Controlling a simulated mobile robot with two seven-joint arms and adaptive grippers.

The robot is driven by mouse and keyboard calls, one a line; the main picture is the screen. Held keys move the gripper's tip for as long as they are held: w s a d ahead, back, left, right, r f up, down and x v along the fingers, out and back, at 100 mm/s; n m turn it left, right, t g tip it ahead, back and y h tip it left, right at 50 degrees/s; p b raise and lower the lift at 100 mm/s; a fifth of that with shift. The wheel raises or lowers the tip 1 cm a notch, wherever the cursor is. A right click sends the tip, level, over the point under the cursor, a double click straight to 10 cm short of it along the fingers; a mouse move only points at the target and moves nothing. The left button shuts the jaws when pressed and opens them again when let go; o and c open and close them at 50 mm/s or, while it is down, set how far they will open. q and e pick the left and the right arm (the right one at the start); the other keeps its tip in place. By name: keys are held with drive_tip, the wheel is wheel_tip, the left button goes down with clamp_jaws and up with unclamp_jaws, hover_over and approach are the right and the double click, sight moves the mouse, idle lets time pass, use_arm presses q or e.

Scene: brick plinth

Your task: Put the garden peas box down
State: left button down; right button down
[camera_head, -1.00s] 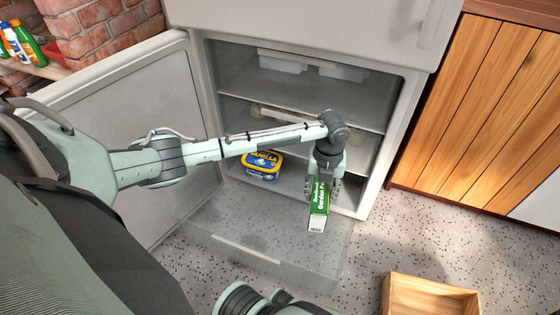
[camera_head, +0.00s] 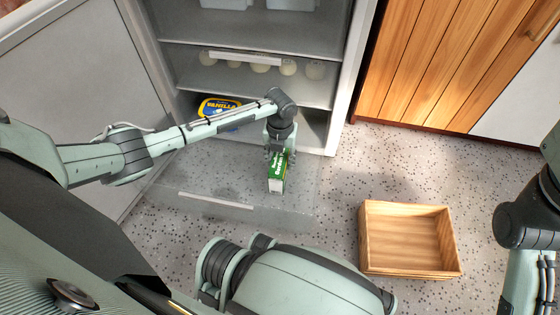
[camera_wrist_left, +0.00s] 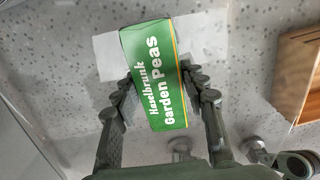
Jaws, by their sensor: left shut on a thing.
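The garden peas box (camera_head: 277,178) is green and white and hangs in my left gripper (camera_head: 277,152), over the pulled-out clear drawer at the bottom of the open fridge. In the left wrist view the garden peas box (camera_wrist_left: 153,75) sits between both fingers of the left gripper (camera_wrist_left: 166,88), its lettering facing the camera. The fingers are shut on its sides. Part of my right arm shows at the right edge of the head view, but its gripper is not visible.
The open fridge (camera_head: 345,80) has a yellow-and-blue vanilla tub (camera_head: 214,104) on its lower level and several round white things on a shelf above. A wooden crate (camera_head: 410,268) stands on the speckled floor at right. The fridge door (camera_head: 85,110) is open at left.

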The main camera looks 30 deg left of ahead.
use_arm(q)
drive_tip(key=shift+w, duration=0.1)
drive_tip(key=shift+f, duration=0.15)
drive_tip(key=c, duration=0.9)
unclamp_jaws()
drive_tip(key=shift+o, duration=0.2)
